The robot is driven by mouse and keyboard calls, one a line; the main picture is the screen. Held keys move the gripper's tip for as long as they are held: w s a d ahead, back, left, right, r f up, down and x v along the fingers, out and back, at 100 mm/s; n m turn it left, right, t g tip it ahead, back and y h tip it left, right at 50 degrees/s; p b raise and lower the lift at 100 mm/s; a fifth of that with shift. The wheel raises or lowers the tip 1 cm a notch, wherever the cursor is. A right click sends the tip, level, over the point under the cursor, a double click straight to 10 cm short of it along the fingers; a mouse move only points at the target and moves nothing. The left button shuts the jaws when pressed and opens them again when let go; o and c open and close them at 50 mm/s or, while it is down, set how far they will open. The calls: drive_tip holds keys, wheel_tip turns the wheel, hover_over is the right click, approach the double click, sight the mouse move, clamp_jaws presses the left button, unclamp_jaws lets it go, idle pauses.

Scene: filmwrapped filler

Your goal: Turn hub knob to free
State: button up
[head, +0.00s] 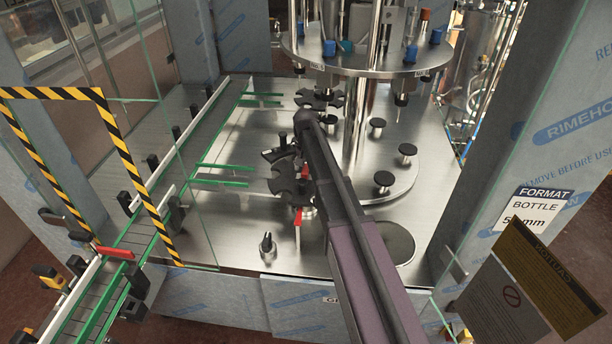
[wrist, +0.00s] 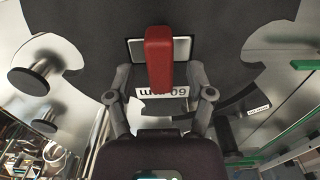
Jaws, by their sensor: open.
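The red hub knob (wrist: 158,56) is a bar-shaped handle on a pale plate, set on a dark star wheel (wrist: 235,38). My gripper (wrist: 159,82) is open in the wrist view, with one finger on each side of the knob and a visible gap on both sides. Whether the fingers are at the knob's height I cannot tell. In the head view a red part (head: 304,174) shows beside my arm over the dark star wheel (head: 284,184). My arm hides much of the wheel's hub there, and my gripper cannot be made out clearly.
A red-topped post (head: 298,217) and a small black knob (head: 266,243) stand on the steel deck (head: 225,235). Black-topped pedestals (head: 384,180) stand right of my arm. A conveyor (head: 140,240) with green rails runs left. A round carousel plate (head: 370,66) hangs above the deck.

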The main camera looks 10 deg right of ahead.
drive_tip(key=shift+f+b, duration=0.6)
drive_tip(key=shift+f, duration=0.35)
clamp_jaws()
